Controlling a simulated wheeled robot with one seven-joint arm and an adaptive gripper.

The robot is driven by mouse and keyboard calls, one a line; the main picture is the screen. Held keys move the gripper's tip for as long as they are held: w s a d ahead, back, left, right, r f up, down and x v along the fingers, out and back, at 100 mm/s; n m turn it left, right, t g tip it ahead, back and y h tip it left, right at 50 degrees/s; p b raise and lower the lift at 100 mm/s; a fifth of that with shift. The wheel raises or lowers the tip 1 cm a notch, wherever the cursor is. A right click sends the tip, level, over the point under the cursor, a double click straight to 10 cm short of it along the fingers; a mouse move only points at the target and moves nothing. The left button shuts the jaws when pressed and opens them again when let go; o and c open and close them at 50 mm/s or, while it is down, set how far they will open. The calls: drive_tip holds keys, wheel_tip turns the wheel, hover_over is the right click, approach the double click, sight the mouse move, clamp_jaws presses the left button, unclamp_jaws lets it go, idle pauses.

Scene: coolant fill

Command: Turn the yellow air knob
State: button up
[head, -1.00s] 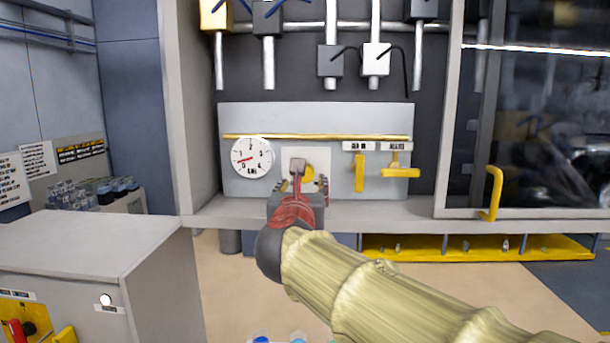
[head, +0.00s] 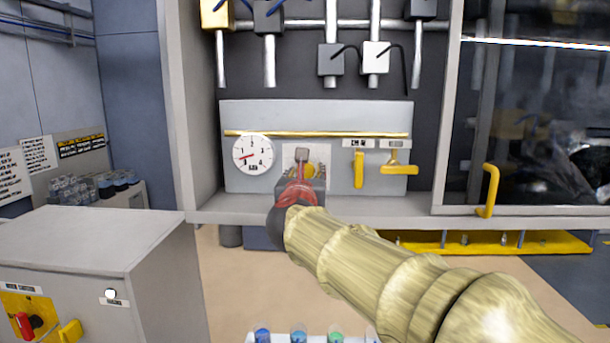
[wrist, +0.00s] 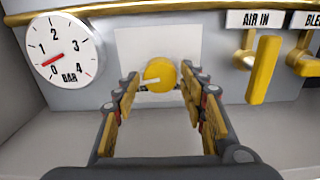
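The round yellow air knob (wrist: 160,75) sits on a white plate on the grey panel. It shows a pale mark pointing left. In the head view the knob (head: 309,171) is partly hidden behind my gripper (head: 304,178). In the wrist view my gripper (wrist: 161,86) is open, with one finger at each side of the knob and the knob centred between the tips. Narrow gaps seem to show; I cannot tell if either finger touches it. The pressure gauge (wrist: 65,49), marked BAR, is to the left, its red needle between 0 and 1.
A yellow AIR IN lever (wrist: 263,70) hangs down right of the knob, with a second yellow lever (head: 399,168) lying sideways beyond it. A yellow rail (head: 318,134) runs above. A ledge (head: 390,207) lies below the panel. A grey cabinet (head: 90,240) stands at left.

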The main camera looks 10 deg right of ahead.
drive_tip(key=c, duration=0.8)
drive_tip(key=shift+c, duration=0.2)
